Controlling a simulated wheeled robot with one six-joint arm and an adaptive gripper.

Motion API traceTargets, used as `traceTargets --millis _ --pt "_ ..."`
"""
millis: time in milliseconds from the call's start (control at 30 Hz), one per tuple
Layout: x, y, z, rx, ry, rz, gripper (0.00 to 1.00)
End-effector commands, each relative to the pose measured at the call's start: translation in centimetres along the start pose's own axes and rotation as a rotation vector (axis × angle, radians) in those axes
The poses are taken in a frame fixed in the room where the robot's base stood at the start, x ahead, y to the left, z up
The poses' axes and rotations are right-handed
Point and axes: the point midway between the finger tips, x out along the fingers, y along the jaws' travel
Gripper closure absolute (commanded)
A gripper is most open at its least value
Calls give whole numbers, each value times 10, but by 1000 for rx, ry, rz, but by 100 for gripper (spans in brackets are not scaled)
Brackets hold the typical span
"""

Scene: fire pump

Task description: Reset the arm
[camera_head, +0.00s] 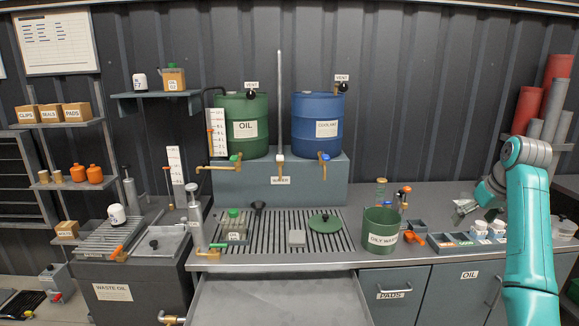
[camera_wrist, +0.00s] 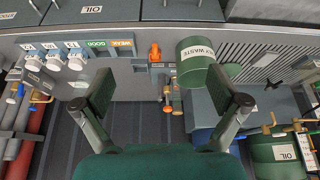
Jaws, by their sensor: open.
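My teal arm stands at the right of the head view, bent at the top, with my gripper (camera_head: 462,211) above the right part of the counter. In the wrist view my gripper (camera_wrist: 168,95) has its two dark finger pads spread wide apart, with nothing between them. The green oily waste bin (camera_head: 381,232) stands on the counter to the left of my gripper, apart from it. The bin also shows in the wrist view (camera_wrist: 194,62), beyond the right finger.
A sorting tray (camera_head: 449,239) with white-lidded jars (camera_head: 479,229) lies below my gripper. An orange-handled tool (camera_head: 411,240) is beside the bin. The green oil drum (camera_head: 241,124) and blue coolant drum (camera_head: 318,122) stand at the back. Air around my gripper looks free.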

Motion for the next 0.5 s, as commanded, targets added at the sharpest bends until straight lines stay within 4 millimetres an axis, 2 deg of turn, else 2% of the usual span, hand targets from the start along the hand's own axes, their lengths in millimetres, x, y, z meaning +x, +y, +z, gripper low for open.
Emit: traceTargets --millis 267,433,500 --pt "47 -10 14 11 27 9 3" --pt "88 -22 30 21 53 18 3" --pt "110 -30 40 26 68 23 3"
